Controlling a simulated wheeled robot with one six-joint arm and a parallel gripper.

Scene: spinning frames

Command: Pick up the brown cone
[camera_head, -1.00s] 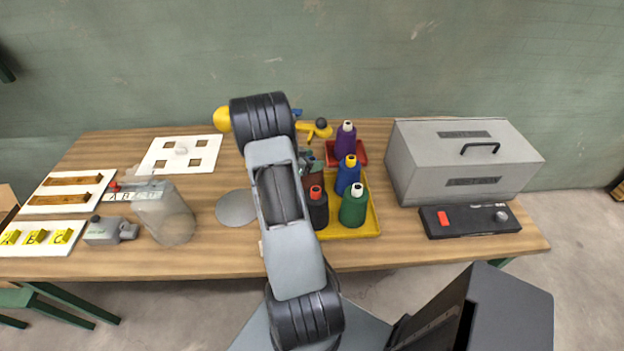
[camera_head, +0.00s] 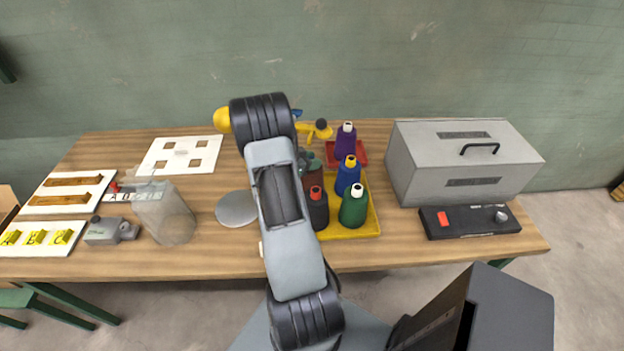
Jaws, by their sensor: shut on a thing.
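The brown cone (camera_head: 315,179) stands at the back left of the yellow tray (camera_head: 370,222), behind the black cone with a red tip (camera_head: 316,208). My arm and the black cone hide part of it. My gripper (camera_head: 307,161) is at the top of the brown cone, shut on it, and mostly hidden behind my arm. Whether the cone's base touches the tray cannot be seen.
A blue cone (camera_head: 347,175) and a green cone (camera_head: 353,207) stand close on the right in the tray. A purple cone (camera_head: 346,142) stands in a red tray (camera_head: 361,153) behind. A grey metal box (camera_head: 460,165) is at right.

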